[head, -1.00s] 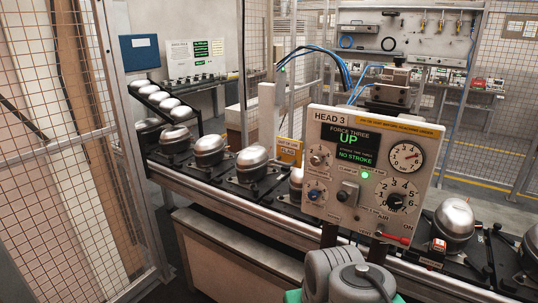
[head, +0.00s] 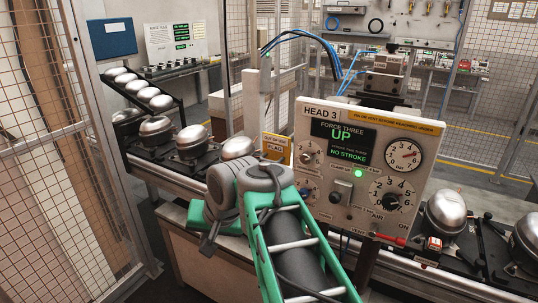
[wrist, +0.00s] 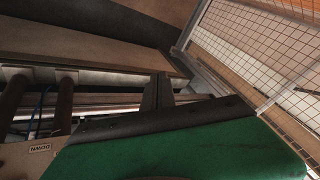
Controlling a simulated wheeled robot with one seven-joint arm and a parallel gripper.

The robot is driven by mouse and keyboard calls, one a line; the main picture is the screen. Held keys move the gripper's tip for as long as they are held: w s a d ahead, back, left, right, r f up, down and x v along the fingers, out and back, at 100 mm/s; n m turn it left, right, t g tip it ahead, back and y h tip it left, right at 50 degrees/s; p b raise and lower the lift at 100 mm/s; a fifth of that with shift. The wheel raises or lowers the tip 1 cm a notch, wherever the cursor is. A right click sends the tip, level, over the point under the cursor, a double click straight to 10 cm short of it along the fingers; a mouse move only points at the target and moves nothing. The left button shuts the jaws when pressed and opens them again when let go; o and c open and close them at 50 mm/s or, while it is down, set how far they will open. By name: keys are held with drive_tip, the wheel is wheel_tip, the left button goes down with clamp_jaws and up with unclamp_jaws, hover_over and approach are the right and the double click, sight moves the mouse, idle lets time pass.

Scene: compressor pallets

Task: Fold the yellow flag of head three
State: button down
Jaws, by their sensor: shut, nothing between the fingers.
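The yellow flag (head: 275,148) of head three is a small plate with a white upper label and the word FLAG. It stands upright at the left edge of the HEAD 3 panel (head: 333,118) in the head view. My arm's grey joint is just below it in the picture. My gripper (head: 211,243) is low and left of the flag, apart from it, and partly hidden by my green arm. In the wrist view my gripper (wrist: 157,92) has its dark fingers together, with nothing between them. The flag is not seen in the wrist view.
A conveyor with silver compressors (head: 190,142) on black pallets runs behind my arm and on to the right (head: 445,212). The panel has dials, knobs and a red lever (head: 390,238). Mesh fencing (head: 55,130) stands at left. The wrist view shows a plate marked DOWN (wrist: 40,148).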

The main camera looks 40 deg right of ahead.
drive_tip(key=d+r+m+t+h+p, duration=0.1)
drive_tip(key=d+r+m+t, duration=0.1)
drive_tip(key=d+r+m, duration=0.65)
drive_tip(key=s+d+r+m+h+p, duration=0.1)
drive_tip(key=s+d+r+m, duration=0.1)
drive_tip(key=s+d+r, duration=0.4)
drive_tip(key=s+d+r+m, duration=0.2)
drive_tip(key=d+r, duration=0.1)
drive_tip(key=d, duration=0.5)
approach(281, 160)
wheel_tip(281, 160, down, 4)
drive_tip(key=a, duration=0.3)
drive_tip(key=shift+m+t, duration=0.25)
drive_tip(key=shift+t, duration=0.15)
drive_tip(key=w, duration=0.1)
drive_tip(key=w+d, duration=0.1)
drive_tip(key=w+f, duration=0.1)
drive_tip(key=w, duration=0.1)
drive_tip(key=shift+d+f, duration=0.1)
drive_tip(key=shift+d, duration=0.1)
